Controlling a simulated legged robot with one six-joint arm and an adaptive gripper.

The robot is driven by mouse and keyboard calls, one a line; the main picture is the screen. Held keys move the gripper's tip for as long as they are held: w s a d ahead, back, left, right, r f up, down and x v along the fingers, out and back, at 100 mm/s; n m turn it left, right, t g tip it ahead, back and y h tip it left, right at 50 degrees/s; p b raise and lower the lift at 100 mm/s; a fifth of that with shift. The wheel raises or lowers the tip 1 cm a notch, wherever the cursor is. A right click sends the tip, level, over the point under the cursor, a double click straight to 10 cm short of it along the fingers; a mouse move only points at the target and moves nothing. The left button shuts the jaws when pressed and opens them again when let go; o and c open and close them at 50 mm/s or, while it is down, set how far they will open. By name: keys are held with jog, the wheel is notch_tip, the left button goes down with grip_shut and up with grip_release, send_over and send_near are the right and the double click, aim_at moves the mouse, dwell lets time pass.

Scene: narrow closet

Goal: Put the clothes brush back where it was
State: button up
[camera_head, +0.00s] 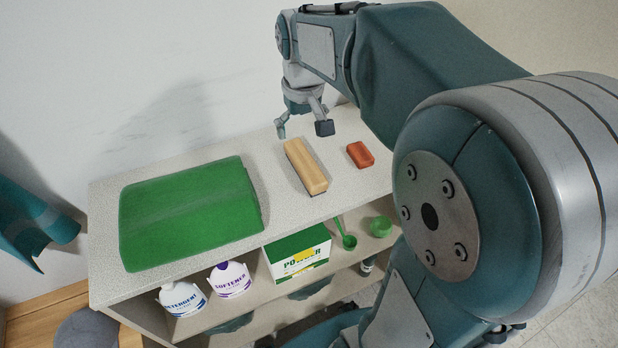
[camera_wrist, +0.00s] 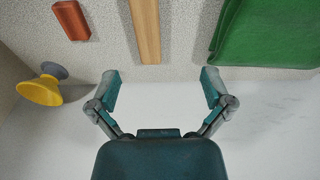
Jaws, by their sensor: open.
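The clothes brush (camera_head: 305,167) has a long pale wooden back and dark bristles along its lower edge. It lies on the speckled shelf top (camera_head: 220,148), between a green folded cloth and a small red-brown block. In the wrist view the brush (camera_wrist: 145,30) runs away from my gripper, centred between its fingers. My gripper (camera_head: 303,130) is open and empty, above the shelf top near the wall end of the brush. In the wrist view my gripper (camera_wrist: 159,90) shows its two fingers wide apart, with nothing between them.
The green cloth (camera_head: 188,210) lies left of the brush and the red-brown block (camera_head: 360,154) right of it. A yellow and grey object (camera_wrist: 43,88) stands near the wall in the wrist view. Bottles (camera_head: 232,278) and a powder box (camera_head: 297,257) fill the shelf below.

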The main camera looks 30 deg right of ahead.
jog(key=s+a+t, duration=0.2)
jog(key=s+a, duration=0.1)
jog(key=s, duration=0.5)
jog(key=s+a+t, duration=0.2)
jog(key=s+a, duration=0.1)
jog(key=s, duration=0.5)
jog(key=shift+s+r, duration=0.3)
jog(key=shift+s, duration=0.05)
jog(key=shift+w, duration=0.1)
jog(key=shift+w, duration=0.2)
